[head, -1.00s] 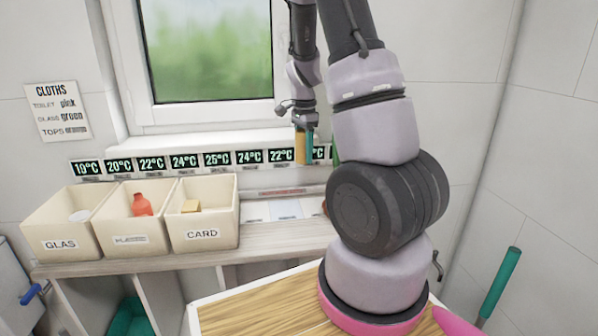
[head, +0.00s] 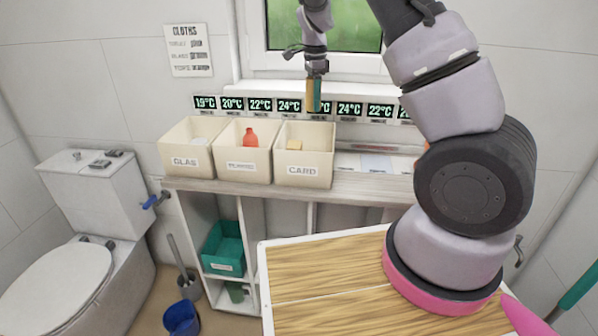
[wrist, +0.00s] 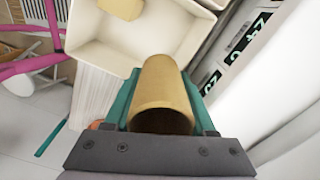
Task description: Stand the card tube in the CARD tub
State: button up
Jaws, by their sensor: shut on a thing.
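My gripper (head: 314,92) is shut on the card tube (head: 312,98), a tan cardboard roll held upright above the shelf. In the wrist view the tube (wrist: 163,92) sits between the teal fingers, its open end towards the camera. The CARD tub (head: 304,172) is the rightmost of three cream tubs on the shelf, with a tan block (head: 295,145) inside it. The tube is above the tub's back right part in the head view. In the wrist view the CARD tub (wrist: 100,52) lies beyond the tube, which overlaps its rim.
The GLAS tub (head: 185,163) and a middle tub (head: 241,166) with a red bottle (head: 251,138) stand left of the CARD tub. Temperature displays (head: 289,106) line the wall behind. A wooden-topped surface (head: 320,268) is in front. A toilet (head: 90,220) stands at left.

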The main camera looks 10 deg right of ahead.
jog(key=f, duration=0.8)
jog(key=a+f, duration=0.1)
jog(key=f, duration=0.4)
jog(key=shift+a+f, duration=0.1)
jog(key=shift+f, duration=2.4)
jog(key=o, duration=1.3)
jog(key=shift+f, duration=0.15)
